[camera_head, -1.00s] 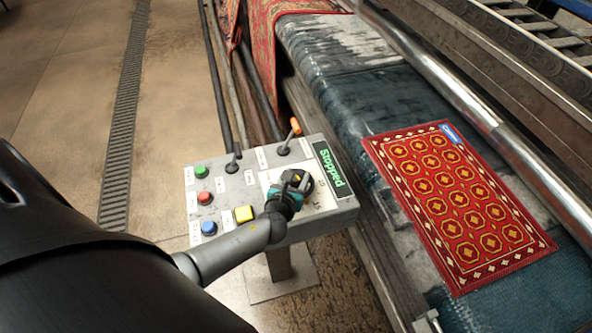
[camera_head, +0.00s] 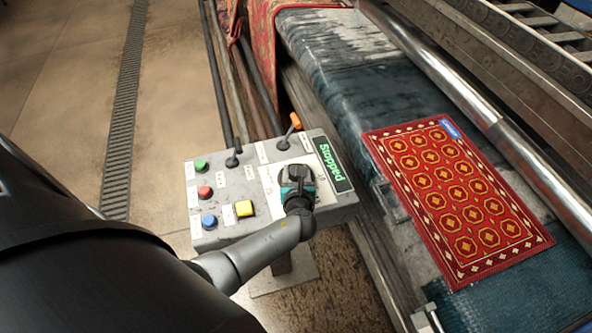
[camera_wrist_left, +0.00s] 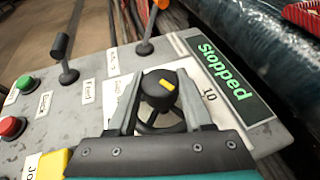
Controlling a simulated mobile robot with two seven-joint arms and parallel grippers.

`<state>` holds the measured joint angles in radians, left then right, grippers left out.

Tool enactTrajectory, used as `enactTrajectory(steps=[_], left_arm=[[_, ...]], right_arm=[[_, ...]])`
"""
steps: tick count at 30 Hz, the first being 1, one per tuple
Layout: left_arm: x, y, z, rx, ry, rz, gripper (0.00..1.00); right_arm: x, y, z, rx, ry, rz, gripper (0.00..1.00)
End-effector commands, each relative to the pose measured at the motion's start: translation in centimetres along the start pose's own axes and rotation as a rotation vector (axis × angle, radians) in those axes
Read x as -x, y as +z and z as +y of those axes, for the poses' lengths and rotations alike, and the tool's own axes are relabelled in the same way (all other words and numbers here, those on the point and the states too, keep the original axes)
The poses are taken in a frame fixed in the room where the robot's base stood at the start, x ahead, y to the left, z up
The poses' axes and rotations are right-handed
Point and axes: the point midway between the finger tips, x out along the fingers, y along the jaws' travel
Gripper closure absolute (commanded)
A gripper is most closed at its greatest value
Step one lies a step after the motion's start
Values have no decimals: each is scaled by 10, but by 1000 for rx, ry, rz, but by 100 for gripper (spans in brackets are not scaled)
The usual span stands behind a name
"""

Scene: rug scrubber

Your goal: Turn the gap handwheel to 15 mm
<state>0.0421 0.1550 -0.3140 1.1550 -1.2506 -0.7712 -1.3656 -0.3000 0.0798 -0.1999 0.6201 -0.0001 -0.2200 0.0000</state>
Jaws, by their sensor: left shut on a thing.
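The gap handwheel (camera_wrist_left: 162,95) is a black knob with a yellow mark on its top, on a white dial plate on the control panel (camera_head: 228,183). In the left wrist view it sits between the two fingers of my left gripper (camera_wrist_left: 160,100), which is shut on it. The number 10 shows on the plate just right of the wheel; other dial marks are hidden by the gripper. In the head view my left gripper (camera_head: 297,182) covers most of the wheel. The panel display (camera_head: 333,164) reads "Stopped" in green. My right gripper is not in view.
Green (camera_head: 201,165), red (camera_head: 206,192), blue (camera_head: 209,221) and yellow (camera_head: 244,208) buttons sit on the panel's left. A black lever (camera_head: 233,158) and an orange-tipped lever (camera_head: 293,126) stand near the wheel. A red patterned rug (camera_head: 455,200) lies on the belt to the right.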

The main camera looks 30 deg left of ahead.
Motion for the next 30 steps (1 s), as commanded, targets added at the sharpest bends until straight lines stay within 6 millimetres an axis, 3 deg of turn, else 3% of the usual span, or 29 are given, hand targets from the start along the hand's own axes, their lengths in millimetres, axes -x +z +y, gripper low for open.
enactTrajectory(steps=[2,3,11,22,30], left_arm=[[0,1,0,0,-1,-1,100],[0,1,0,0,-1,-1,48],[0,1,0,0,-1,-1,19],[8,0,0,-1,-1,1,19],[57,2,0,1,-2,3,19]], right_arm=[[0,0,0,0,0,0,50],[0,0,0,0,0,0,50],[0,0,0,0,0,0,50],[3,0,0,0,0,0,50],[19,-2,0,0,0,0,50]])
